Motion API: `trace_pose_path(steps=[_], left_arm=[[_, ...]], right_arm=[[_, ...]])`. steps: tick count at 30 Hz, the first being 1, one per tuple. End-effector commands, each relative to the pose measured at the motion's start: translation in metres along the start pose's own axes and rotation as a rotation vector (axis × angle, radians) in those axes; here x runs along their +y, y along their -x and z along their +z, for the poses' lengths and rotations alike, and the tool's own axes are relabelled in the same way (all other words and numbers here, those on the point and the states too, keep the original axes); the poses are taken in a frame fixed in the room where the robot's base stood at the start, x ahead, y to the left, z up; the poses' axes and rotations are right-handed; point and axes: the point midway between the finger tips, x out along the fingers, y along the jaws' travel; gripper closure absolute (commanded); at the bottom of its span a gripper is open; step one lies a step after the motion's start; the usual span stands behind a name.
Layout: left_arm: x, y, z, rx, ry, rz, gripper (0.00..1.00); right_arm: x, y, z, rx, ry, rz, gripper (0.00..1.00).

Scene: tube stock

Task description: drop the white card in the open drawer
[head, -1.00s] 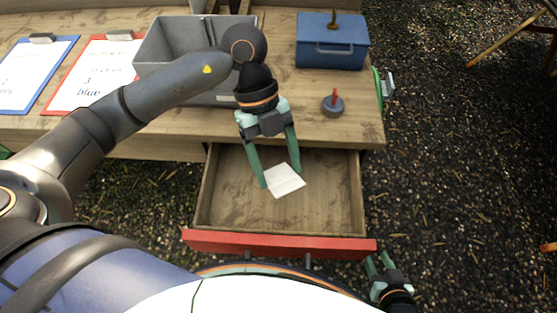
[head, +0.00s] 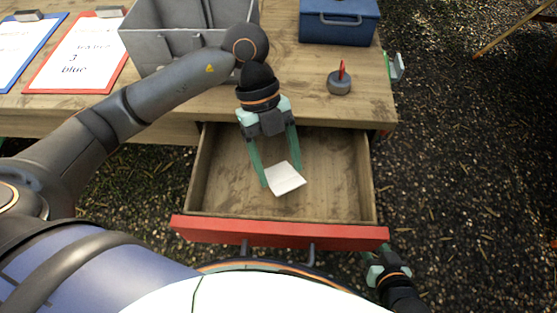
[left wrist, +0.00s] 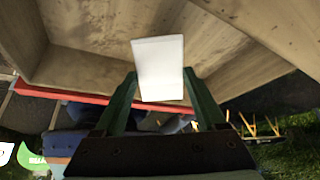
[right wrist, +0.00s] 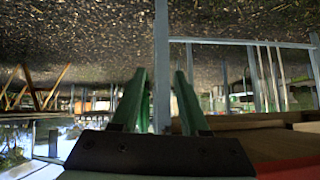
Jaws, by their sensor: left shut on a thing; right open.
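The white card (head: 284,178) is between the fingertips of my left gripper (head: 281,176), which is shut on it. It also shows in the left wrist view (left wrist: 158,68), gripped by its edges. The card hangs over the inside of the open drawer (head: 335,185), which has a red front (head: 280,233). In the head view I cannot tell how high above the drawer floor it is. My right gripper (head: 374,262) is low at the drawer's front right corner, outside it; it is open and empty in the right wrist view (right wrist: 160,85).
A grey bin (head: 160,45), a blue box (head: 339,22) and a grey weight with a red handle (head: 340,82) stand on the wooden table (head: 300,95). Two clipboards (head: 75,50) (head: 22,48) lie at the left. The rest of the drawer is bare.

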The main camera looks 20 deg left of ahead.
Motion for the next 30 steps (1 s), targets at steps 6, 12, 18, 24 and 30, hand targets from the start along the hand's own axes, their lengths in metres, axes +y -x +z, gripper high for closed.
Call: trace_pose_path(steps=[6, 12, 18, 24, 30], left_arm=[[0.000, 0.000, 0.000, 0.000, 0.000, 0.000, 0.09], [0.000, 0.000, 0.000, 0.000, 0.000, 0.000, 0.00], [0.000, 0.003, -0.002, 0.000, 0.000, 0.000, 0.00], [0.000, 0.021, -0.012, -0.001, 0.000, 0.000, 0.00], [0.005, 0.039, -0.033, 0.000, -0.002, 0.002, 0.00]], right_arm=[[0.000, 0.001, 0.002, -0.003, -0.001, 0.000, 0.55], [-0.001, 0.002, 0.006, -0.011, -0.003, -0.001, 0.55], [-0.001, 0.003, 0.007, -0.018, -0.003, 0.000, 0.55], [-0.002, 0.016, -0.008, -0.014, -0.004, 0.001, 0.55], [0.007, 0.031, -0.029, 0.012, -0.002, 0.028, 0.55]])
